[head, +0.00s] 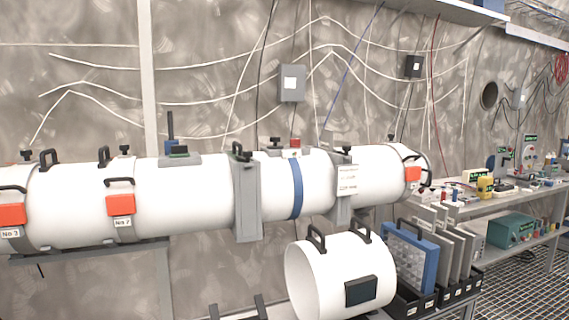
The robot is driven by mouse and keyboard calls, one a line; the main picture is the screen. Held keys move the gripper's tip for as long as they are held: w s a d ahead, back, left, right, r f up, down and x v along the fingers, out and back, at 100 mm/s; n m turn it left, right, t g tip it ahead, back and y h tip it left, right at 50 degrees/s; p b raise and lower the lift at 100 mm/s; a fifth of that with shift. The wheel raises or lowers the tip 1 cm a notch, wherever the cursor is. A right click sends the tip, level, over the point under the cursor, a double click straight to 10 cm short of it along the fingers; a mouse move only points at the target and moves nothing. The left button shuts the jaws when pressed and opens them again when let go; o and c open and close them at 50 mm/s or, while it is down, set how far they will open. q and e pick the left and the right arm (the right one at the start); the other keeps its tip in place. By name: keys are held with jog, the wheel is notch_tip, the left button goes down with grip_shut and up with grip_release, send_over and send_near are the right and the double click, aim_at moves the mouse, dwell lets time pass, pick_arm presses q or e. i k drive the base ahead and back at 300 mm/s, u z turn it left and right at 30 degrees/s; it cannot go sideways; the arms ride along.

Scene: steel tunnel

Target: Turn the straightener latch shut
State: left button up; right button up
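A long white tube (200,198) runs across the view at mid-height. A grey upright slot housing (247,205) sits around it, with a black handle or catch (240,152) on top. A second, smaller grey housing (344,198) is to its right, with a black knob (346,150) on top. Orange latch blocks sit at the left end (11,214), at the joint labelled No 2 (121,205), and near the right end (412,174). I cannot tell which part is the straightener latch, or whether it is open or shut. Neither gripper is in view.
A loose white tube section (336,275) with black handles stands in front. Right of it, a blue-framed panel (410,258) and grey panels (452,240) stand in black racks. A bench (508,202) with instruments is at the right. The grated floor (530,285) is clear at lower right.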

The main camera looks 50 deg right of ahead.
aim_at(247, 155)
jog(key=u, duration=0.45)
jog(key=k, duration=0.3)
jog(key=z, duration=1.35)
jog(key=i, duration=1)
jog(key=u, duration=0.2)
